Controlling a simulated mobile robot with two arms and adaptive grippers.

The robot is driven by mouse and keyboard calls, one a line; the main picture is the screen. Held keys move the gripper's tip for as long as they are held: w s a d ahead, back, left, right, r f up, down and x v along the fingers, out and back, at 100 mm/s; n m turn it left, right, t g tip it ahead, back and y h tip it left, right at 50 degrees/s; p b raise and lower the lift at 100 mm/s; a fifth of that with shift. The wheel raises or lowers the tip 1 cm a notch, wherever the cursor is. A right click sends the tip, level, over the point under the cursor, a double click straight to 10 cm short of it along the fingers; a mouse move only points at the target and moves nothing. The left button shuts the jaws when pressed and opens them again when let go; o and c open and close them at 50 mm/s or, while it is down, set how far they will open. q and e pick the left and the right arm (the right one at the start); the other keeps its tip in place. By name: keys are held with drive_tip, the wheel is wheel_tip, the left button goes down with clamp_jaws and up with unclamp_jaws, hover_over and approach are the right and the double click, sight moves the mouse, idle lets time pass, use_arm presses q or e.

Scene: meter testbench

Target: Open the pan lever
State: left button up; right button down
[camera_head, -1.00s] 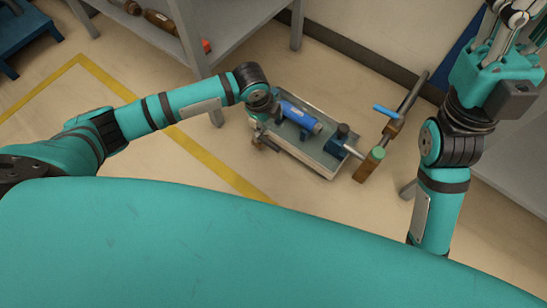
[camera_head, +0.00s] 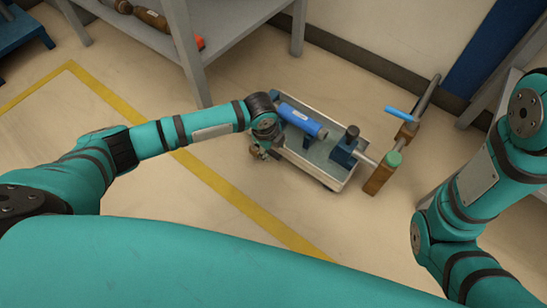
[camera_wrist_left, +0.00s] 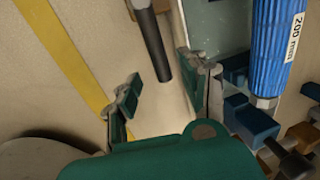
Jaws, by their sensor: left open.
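The meter bench is a pale-rimmed tray (camera_head: 316,178) on the floor, holding a blue cylinder (camera_head: 303,120) marked 200 mm in the left wrist view (camera_wrist_left: 278,45). My left gripper (camera_head: 259,152) is at the tray's left side, partly hidden by its own wrist. In the left wrist view its fingers (camera_wrist_left: 165,93) are spread and empty. A dark rod (camera_wrist_left: 152,42), possibly the pan lever, ends just beyond the gap between them, apart from both. My right arm (camera_head: 470,205) is at the right; its gripper is out of frame.
A pipe with a blue handle (camera_head: 401,113) and a green-topped brown post (camera_head: 383,175) stands right of the tray. A grey shelf (camera_head: 190,50) is at upper left. Yellow tape (camera_head: 215,180) crosses the floor; the floor left of the tray is clear.

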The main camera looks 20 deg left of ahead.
sight(274, 153)
use_arm(q)
drive_tip(key=shift+w+d+f+b, duration=0.15)
drive_tip(key=shift+f+b, duration=0.3)
drive_tip(key=shift+f, duration=0.55)
drive_tip(key=shift+w+f+b, duration=0.2)
drive_tip(key=shift+f+b, duration=0.25)
drive_tip(key=shift+f, duration=0.25)
clamp_jaws()
